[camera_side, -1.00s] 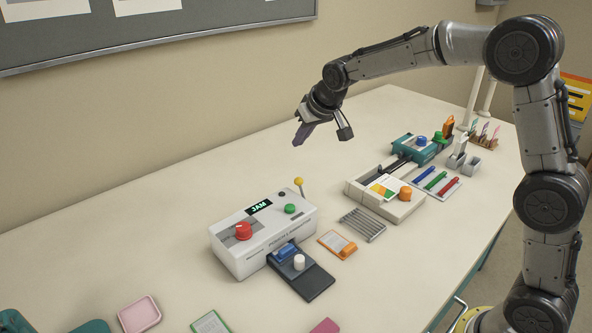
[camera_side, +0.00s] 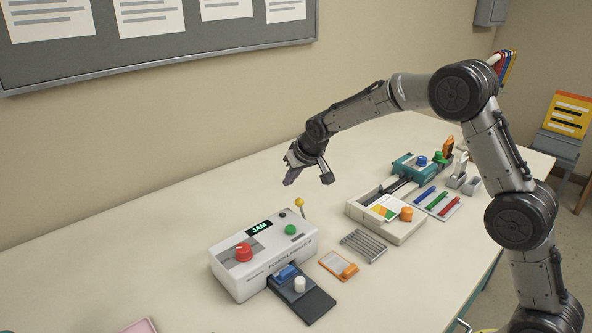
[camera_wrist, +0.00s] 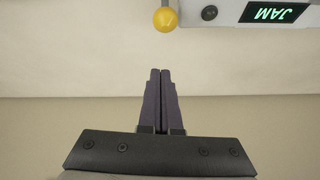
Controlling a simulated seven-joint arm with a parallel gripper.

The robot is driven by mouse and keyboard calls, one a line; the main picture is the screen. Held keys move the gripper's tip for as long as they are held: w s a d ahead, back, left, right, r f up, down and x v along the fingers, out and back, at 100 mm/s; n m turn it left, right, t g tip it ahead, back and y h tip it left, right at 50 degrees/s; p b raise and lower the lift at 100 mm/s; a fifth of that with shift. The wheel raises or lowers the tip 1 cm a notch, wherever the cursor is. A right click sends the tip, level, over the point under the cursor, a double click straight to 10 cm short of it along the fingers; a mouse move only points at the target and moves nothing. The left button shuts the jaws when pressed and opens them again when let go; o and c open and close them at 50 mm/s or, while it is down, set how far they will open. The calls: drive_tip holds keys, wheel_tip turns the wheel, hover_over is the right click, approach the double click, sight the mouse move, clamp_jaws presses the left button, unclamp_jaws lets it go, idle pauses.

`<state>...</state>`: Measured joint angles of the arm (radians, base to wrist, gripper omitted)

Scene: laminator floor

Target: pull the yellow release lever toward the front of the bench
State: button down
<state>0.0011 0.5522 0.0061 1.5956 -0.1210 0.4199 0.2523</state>
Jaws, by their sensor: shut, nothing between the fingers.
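The yellow release lever (camera_side: 300,204) is a thin upright rod with a round yellow knob at the back right of the white laminator (camera_side: 262,243), whose display reads JAM. The knob (camera_wrist: 165,18) also shows at the top of the wrist view, just beyond my fingertips. My gripper (camera_side: 288,181) is above and behind the lever, apart from it, with its fingers angled down. In the wrist view the two dark fingers (camera_wrist: 160,72) lie side by side, shut and empty. The lever's rod is mostly hidden behind its knob in the wrist view.
The laminator carries a red knob (camera_side: 243,252) and a green button (camera_side: 291,230). A dark tray (camera_side: 314,305) juts from its front. A metal rack (camera_side: 364,246) and a beige trimmer (camera_side: 384,224) stand to the right. Bench behind the laminator is clear.

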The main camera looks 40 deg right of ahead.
sight(302, 212)
drive_tip(key=shift+s+a+f, duration=0.15)
drive_tip(key=shift+s+f, duration=0.35)
drive_tip(key=shift+s, duration=0.3)
drive_tip(key=shift+s+a+f, duration=0.15)
drive_tip(key=shift+s+f, duration=0.35)
drive_tip(key=shift+s, duration=0.3)
